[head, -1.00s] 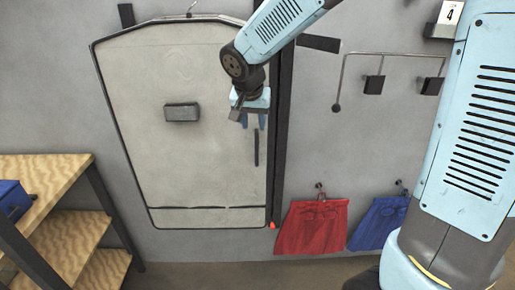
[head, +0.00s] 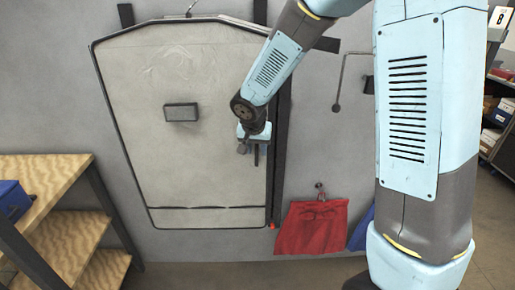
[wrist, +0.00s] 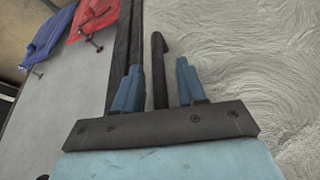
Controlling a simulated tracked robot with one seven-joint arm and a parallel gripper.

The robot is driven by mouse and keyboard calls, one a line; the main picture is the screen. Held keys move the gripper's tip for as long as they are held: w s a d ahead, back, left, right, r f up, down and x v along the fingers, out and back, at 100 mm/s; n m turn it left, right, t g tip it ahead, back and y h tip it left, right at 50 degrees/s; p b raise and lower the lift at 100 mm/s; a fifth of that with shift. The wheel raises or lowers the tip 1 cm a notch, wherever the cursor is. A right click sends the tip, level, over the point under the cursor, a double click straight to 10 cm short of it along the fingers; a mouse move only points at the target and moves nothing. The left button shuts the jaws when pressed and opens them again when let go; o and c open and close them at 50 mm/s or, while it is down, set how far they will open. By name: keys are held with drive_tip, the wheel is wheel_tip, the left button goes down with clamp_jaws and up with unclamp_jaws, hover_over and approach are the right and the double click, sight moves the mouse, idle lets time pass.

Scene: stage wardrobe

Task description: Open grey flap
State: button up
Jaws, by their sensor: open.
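The grey flap (head: 190,100) is a large pale panel with a dark edge, set upright in the grey wall and lying flat in its frame. Its dark bar handle (head: 256,157) is near the right edge, mostly hidden behind my gripper (head: 256,150) in the head view. In the wrist view, my gripper (wrist: 157,85) is open, with its two blue fingers apart. The dark handle (wrist: 158,60) stands between them, nearer the left finger. I cannot tell whether a finger touches it. The pale flap surface (wrist: 240,45) fills the right side there.
A small grey box (head: 181,112) sits on the flap. A red skirt (head: 312,228) hangs on the wall to its right, with a blue one (head: 362,230) beside it. A wooden shelf unit (head: 70,235) stands at the lower left.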

clamp_jaws()
idle(0.4)
